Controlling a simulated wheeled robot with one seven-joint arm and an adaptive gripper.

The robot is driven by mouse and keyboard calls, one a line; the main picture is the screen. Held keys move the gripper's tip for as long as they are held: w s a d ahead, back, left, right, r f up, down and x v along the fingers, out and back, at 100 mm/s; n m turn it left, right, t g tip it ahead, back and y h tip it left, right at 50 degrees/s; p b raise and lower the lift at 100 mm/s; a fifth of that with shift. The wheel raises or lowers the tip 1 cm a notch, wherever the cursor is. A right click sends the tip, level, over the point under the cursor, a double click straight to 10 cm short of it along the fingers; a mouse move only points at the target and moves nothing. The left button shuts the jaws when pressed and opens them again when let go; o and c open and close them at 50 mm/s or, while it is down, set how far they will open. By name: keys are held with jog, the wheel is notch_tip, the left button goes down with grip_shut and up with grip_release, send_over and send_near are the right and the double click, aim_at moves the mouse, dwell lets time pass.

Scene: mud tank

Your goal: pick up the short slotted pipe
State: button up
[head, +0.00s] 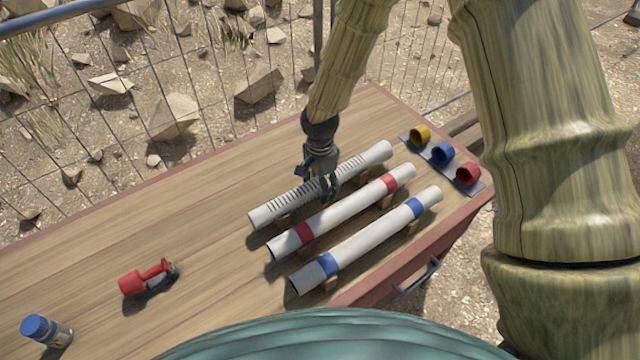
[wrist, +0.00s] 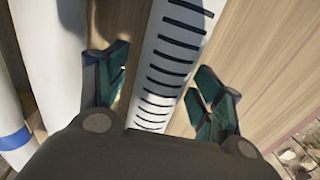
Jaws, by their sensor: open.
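The slotted pipe (head: 283,204) is white with a row of dark slots and lies on wooden supports, the farthest of three parallel pipes. My gripper (head: 327,188) is over its middle, pointing down. In the wrist view, the slotted pipe (wrist: 172,55) runs between the two green fingers of my open gripper (wrist: 160,92), one finger on each side. Gaps seem to show between the fingers and the pipe; contact is hard to tell. The fingers hide part of the pipe in the head view.
A red-banded pipe (head: 345,212) lies close beside it, then a blue-banded pipe (head: 370,236). Yellow (head: 420,135), blue (head: 443,152) and red (head: 468,174) caps stand at the right. A red tool (head: 147,277) and blue-capped bottle (head: 47,331) are at the left. The table's far left is clear.

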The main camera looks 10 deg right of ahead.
jog(key=shift+c, duration=0.2)
jog(key=c, duration=1.3)
jog(key=shift+r, duration=0.1)
